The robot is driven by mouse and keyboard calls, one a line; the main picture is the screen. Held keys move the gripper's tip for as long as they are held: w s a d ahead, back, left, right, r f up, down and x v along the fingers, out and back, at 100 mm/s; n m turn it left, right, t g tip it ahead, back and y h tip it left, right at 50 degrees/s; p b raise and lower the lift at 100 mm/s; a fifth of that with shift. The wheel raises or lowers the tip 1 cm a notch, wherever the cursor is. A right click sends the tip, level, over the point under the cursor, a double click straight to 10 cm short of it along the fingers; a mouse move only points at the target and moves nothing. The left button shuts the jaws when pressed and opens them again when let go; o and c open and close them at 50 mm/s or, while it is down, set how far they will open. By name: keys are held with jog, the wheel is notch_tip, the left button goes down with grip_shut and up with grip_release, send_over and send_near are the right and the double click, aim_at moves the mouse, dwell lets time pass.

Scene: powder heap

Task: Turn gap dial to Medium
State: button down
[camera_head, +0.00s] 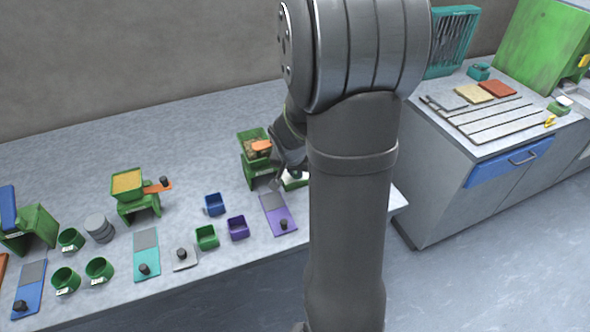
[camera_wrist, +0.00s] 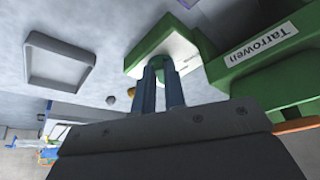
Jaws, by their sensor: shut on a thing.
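A green mill (camera_head: 252,172) with an orange part on top stands at the back of the bench, partly hidden by my arm. In the wrist view its green body (camera_wrist: 262,58) bears a "Tarrowell" label. A white-faced green part (camera_wrist: 150,42) juts out beside the body. My gripper (camera_wrist: 163,72) reaches it with both fingers close together, shut on a small green knob that appears to be the gap dial (camera_wrist: 165,68). The fingers hide much of the dial, and I cannot read its setting. In the head view, my gripper (camera_head: 284,172) is beside the mill's right side.
A second green mill (camera_head: 130,188) stands to the left. Green, blue and purple cups (camera_head: 238,228) and a purple plate (camera_head: 276,212) stand in front of my gripper. A grey square tray (camera_wrist: 60,64) shows in the wrist view. The back of the bench is clear.

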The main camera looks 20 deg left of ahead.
jog(key=shift+w+d+n+g+y, duration=0.15)
jog(key=shift+n+y, duration=0.2)
jog(key=shift+n, duration=0.7)
jog(key=shift+d+n+g+y, duration=0.2)
jog(key=shift+n+y, duration=0.2)
jog(key=shift+n, duration=0.6)
jog(key=shift+w+d+n+g+y, duration=0.15)
jog(key=shift+n+y, duration=0.2)
jog(key=shift+n, duration=1)
jog(key=c, duration=1.5)
grip_release()
jog(key=shift+r, duration=0.1)
jog(key=v, duration=1.7)
jog(key=shift+d+r, duration=0.1)
jog(key=shift+d, duration=0.1)
